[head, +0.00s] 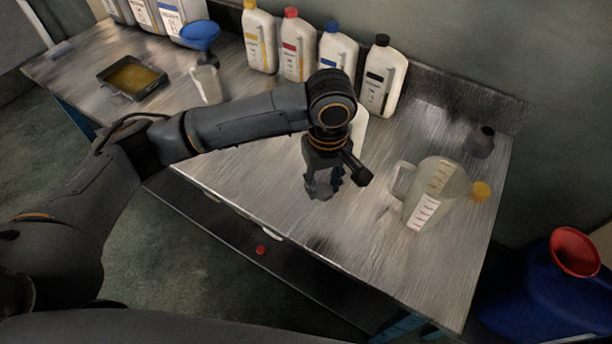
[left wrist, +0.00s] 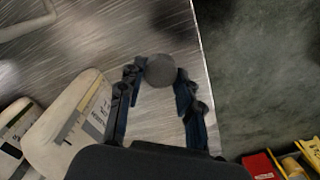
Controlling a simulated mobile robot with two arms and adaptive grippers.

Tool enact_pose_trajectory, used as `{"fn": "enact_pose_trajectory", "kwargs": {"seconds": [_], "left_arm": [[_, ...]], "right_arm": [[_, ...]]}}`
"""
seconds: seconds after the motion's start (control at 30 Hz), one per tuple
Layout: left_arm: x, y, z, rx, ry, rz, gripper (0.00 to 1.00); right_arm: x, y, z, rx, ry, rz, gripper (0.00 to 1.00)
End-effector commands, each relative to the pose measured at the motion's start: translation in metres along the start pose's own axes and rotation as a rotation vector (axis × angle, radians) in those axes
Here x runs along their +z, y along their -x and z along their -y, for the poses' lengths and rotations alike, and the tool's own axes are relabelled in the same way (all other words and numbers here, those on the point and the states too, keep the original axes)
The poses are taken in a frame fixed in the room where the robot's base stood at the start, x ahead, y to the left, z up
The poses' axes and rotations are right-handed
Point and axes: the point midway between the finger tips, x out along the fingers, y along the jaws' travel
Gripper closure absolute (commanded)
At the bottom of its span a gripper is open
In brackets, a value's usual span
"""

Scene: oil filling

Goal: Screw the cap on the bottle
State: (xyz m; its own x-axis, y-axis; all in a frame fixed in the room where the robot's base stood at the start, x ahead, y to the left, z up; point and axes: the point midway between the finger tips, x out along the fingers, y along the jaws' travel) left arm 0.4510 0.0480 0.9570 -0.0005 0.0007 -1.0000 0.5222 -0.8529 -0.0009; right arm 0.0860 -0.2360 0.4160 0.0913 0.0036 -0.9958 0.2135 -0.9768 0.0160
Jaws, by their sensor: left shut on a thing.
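My left gripper (head: 325,188) is above the front part of the metal table, pointing down. In the left wrist view its fingertips (left wrist: 160,84) close on a round dark grey thing (left wrist: 160,70), which looks like a cap. The thing is hard to make out in the head view. A white bottle (head: 359,126) stands just behind the gripper, mostly hidden by my arm. In the left wrist view a white bottle with a label (left wrist: 65,120) is at the left, apart from the fingers; its mouth is not clear. My right gripper is not in view.
White bottles with coloured caps, including a black-capped one (head: 382,78), line the back. A red cap (head: 261,250) lies below the table's front edge. The front right tabletop is clear.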

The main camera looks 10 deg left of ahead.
Motion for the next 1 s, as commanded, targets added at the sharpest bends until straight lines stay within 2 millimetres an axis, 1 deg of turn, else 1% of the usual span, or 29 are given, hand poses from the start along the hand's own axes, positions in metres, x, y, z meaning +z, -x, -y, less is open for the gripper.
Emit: {"fn": "enact_pose_trajectory", "kwargs": {"seconds": [0.03, 0.17, 0.5, 0.53, 0.63, 0.73, 0.77, 1.0], "left_arm": [[0.005, 0.002, -0.003, 0.002, -0.003, 0.0, 0.74], [0.011, 0.005, -0.005, 0.001, 0.0, 0.0, 0.74], [0.012, 0.006, -0.005, 0.0, 0.0, 0.0, 0.74], [0.012, 0.006, -0.005, 0.0, 0.0, 0.0, 0.74], [0.011, 0.007, -0.002, 0.0, -0.006, 0.0, 0.74], [0.004, 0.009, 0.011, 0.002, -0.043, 0.0, 0.74], [0.002, 0.011, 0.017, 0.003, -0.061, 0.001, 0.74], [-0.012, 0.023, 0.07, 0.009, -0.24, 0.004, 0.74]], "right_arm": [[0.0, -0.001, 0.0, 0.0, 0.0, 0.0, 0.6], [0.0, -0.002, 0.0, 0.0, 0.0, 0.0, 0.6], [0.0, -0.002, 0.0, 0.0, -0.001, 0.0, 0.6], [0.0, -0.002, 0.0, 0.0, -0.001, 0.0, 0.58], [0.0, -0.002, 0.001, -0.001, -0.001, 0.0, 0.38], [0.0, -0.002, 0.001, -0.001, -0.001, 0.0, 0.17], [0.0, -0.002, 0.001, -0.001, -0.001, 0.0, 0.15], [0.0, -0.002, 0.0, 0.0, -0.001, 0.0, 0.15]]}}
